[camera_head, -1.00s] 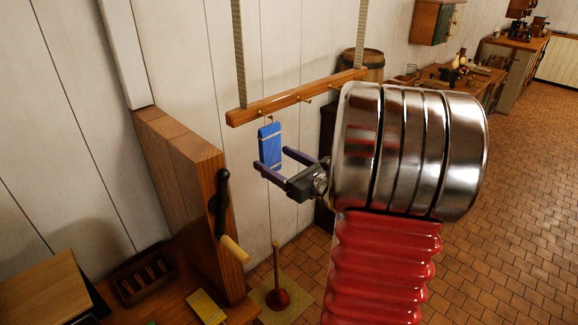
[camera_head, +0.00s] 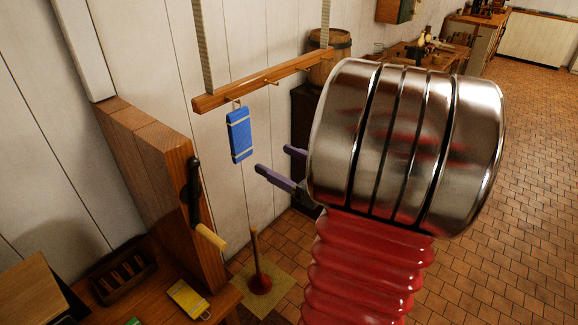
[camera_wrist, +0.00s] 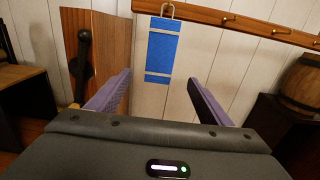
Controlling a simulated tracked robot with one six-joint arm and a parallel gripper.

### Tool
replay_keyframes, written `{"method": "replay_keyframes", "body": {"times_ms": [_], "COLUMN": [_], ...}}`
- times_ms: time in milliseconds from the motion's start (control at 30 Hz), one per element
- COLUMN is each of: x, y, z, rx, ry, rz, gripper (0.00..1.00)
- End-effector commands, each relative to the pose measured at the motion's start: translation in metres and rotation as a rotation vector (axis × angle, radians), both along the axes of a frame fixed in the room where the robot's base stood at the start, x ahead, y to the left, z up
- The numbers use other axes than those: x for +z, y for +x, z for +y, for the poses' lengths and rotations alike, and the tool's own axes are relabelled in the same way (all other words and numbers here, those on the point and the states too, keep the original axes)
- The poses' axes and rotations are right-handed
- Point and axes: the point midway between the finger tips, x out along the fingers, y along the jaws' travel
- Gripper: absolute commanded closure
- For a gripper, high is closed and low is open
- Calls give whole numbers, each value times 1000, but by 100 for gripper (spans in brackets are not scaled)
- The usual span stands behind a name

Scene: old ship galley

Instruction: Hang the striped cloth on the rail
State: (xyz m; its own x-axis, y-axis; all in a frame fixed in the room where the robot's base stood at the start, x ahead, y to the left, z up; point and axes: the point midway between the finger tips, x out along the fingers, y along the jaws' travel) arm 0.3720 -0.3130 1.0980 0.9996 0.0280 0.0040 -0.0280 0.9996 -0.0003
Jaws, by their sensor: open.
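The striped cloth (camera_head: 239,135), blue with pale bands near its ends, hangs from the left end of the wooden rail (camera_head: 262,83). In the wrist view the cloth (camera_wrist: 162,52) hangs by a loop over a hook on the rail (camera_wrist: 205,14). My gripper (camera_head: 270,161) is open and empty, to the right of the cloth and apart from it. In the wrist view the fingers of my gripper (camera_wrist: 160,88) stand wide apart with the cloth beyond them. My arm hides part of the gripper in the head view.
A yellow cloth-like item (camera_head: 188,299) lies on the bench below. A plunger (camera_head: 260,281) stands on the floor. A barrel (camera_head: 330,58) is behind the rail's right end. Tiled floor at right is clear.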

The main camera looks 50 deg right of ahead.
Motion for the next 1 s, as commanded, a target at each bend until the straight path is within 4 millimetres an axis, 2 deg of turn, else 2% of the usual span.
{"method": "replay_keyframes", "body": {"times_ms": [100,300,1000], "x": [0,-1,0], "y": [-13,-24,-24], "z": [-2,-1,2], "rx": [-4,-1,7], "ry": [0,1,-4], "rz": [1,0,4], "gripper": [27,27,27]}}
